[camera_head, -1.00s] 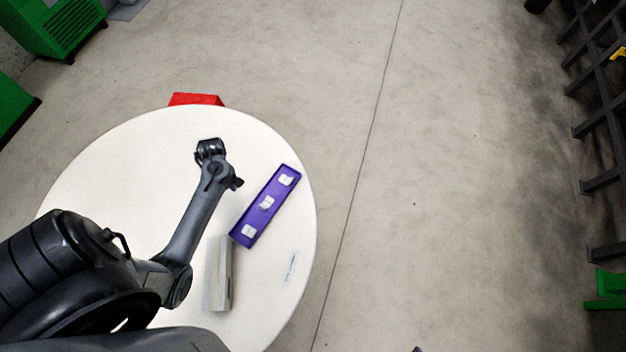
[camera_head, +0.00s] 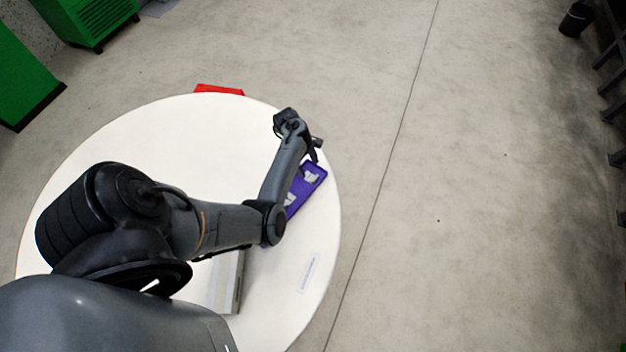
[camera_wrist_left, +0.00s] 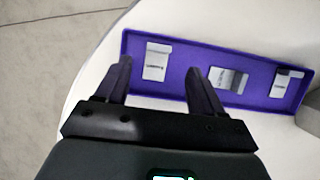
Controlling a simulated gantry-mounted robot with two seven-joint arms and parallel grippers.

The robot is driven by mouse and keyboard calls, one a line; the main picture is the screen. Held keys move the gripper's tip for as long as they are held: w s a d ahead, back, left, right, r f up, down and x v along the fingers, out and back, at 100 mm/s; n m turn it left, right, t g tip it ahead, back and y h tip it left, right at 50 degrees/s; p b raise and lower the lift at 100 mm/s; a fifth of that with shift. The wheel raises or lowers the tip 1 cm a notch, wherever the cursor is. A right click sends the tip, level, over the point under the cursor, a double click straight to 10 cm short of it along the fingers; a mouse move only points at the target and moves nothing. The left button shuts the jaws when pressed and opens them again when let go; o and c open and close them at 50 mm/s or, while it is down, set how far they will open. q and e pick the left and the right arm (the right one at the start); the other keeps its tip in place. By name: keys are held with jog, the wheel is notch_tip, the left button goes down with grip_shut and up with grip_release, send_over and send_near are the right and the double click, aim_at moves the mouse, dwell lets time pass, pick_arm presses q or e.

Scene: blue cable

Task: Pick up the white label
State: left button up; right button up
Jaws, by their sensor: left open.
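A purple tray (camera_head: 297,203) lies on the round white table, partly covered by my left arm. Two white labels show in it in the head view, one near its far end (camera_head: 312,173) and one mid-tray (camera_head: 290,199). The left wrist view shows three white labels in the tray (camera_wrist_left: 190,46): left (camera_wrist_left: 156,62), middle (camera_wrist_left: 229,80) and right (camera_wrist_left: 280,84). My left gripper (camera_head: 317,150) is open and empty at the tray's far end. In the left wrist view its fingers (camera_wrist_left: 159,72) point at the left label, which appears between the tips. Contact cannot be told. My right gripper is not in view.
A grey block (camera_head: 228,283) lies on the white table (camera_head: 150,130) near the tray's near end, partly behind my arm. A pale printed strip (camera_head: 308,273) lies by the right edge. A red object (camera_head: 219,90) shows beyond the far edge. The table's far left is clear.

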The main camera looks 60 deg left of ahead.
aim_at(314, 178)
pick_arm(q)
jog(key=shift+x, duration=0.8)
jog(key=shift+b+x, duration=0.7)
jog(key=shift+x, duration=1.55)
jog(key=shift+w, duration=0.15)
jog(key=c, duration=1.1)
jog(key=shift+r, duration=0.1)
